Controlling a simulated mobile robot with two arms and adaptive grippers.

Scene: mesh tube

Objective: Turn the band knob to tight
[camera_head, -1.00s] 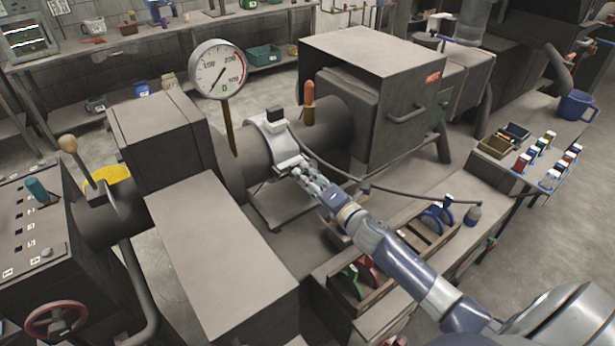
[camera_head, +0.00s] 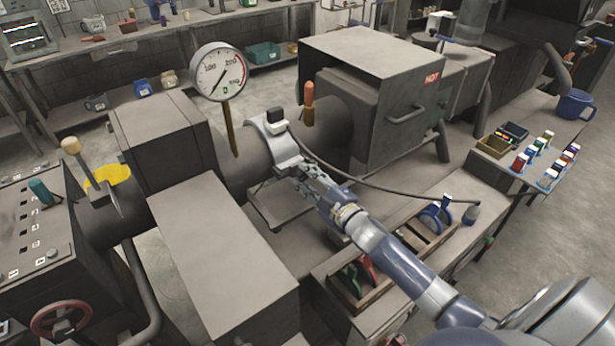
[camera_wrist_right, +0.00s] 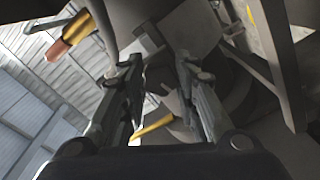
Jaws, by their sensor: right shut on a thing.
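A pale metal band (camera_head: 284,146) wraps around the thick grey tube (camera_head: 242,160) in the middle of the head view. A black and white block (camera_head: 276,121) sits on top of the band. My right gripper (camera_head: 297,176) is at the band's lower front edge, shut on the band knob, which its fingers mostly hide. My left gripper is not in view.
A round dial gauge (camera_head: 218,72) on a stem and an orange-tipped post (camera_head: 308,103) stand close to the band. A dark cable (camera_head: 375,185) runs from the band to the right. A wooden tray (camera_head: 398,240) lies under my right arm.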

